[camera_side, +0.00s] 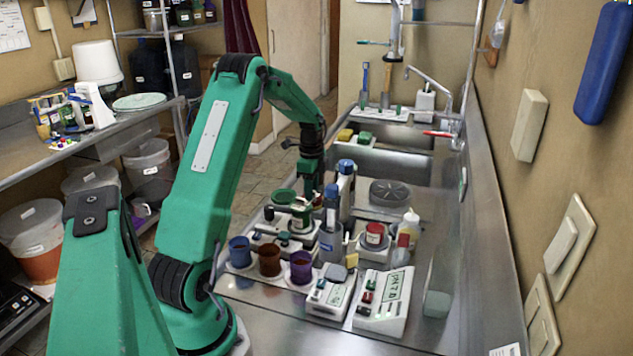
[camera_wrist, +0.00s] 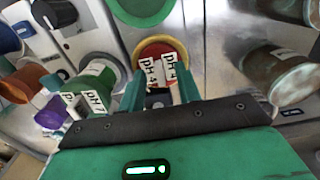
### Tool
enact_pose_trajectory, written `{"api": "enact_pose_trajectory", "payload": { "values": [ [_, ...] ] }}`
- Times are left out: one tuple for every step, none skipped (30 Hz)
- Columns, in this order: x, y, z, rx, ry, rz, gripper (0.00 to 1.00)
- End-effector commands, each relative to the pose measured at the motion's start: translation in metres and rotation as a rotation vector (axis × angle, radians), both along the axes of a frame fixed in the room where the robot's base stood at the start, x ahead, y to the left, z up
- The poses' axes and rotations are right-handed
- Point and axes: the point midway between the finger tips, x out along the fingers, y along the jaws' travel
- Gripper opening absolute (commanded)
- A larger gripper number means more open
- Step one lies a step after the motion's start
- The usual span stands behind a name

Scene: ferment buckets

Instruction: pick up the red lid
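In the wrist view a round red lid-like disc (camera_wrist: 152,50) with a yellowish rim lies just beyond the fingertips of my gripper (camera_wrist: 160,84). White pH labels cover part of the disc. The two green fingers stand apart with nothing clearly held between them. In the side view my gripper (camera_side: 311,186) points down over the crowded bottles and cans, and its fingertips are hard to make out. A red-topped jar (camera_side: 375,232) stands to its right there. I cannot tell whether it is the same red thing.
Blue (camera_side: 240,250), brown (camera_side: 269,259) and purple (camera_side: 301,266) cups stand at the front left. Two white meters (camera_side: 384,302) lie at the front. A blue-capped bottle (camera_side: 331,232) stands close to my gripper.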

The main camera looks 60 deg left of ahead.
Motion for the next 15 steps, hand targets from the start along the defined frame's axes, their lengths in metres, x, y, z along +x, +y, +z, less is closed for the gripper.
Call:
{"api": "enact_pose_trajectory", "payload": {
  "values": [
    [0.0,0.0,0.0002,0.0,0.0,0.0,0.34],
    [0.0,0.0,0.0003,0.0,0.0,0.0,0.34],
    [0.0,0.0,0.0003,0.0,0.0,0.0,0.34],
    [0.0,0.0,0.0003,0.0,0.0,0.0,0.34],
    [0.0,0.0,0.0004,0.0,0.0,0.0,0.28],
    [0.0,0.0,0.0004,0.0,0.0,0.0,0.2],
    [0.0,0.0,0.0004,0.0,0.0,0.0,0.14],
    [0.0,0.0,0.0004,0.0,0.0,0.0,0.08],
    [0.0,0.0,0.0004,0.0,0.0,0.0,0.0],
    [0.0,0.0,0.0004,0.0,0.0,0.0,0.0],
    [0.0,0.0,0.0004,0.0,0.0,0.0,0.0],
    [0.0,0.0,0.0004,0.0,0.0,0.0,0.0],
    [0.0,0.0,0.0004,0.0,0.0,0.0,0.0],
    [0.0,0.0,0.0004,0.0,0.0,0.0,0.0],
    [0.0,0.0,0.0004,0.0,0.0,0.0,0.0]
  ]
}}
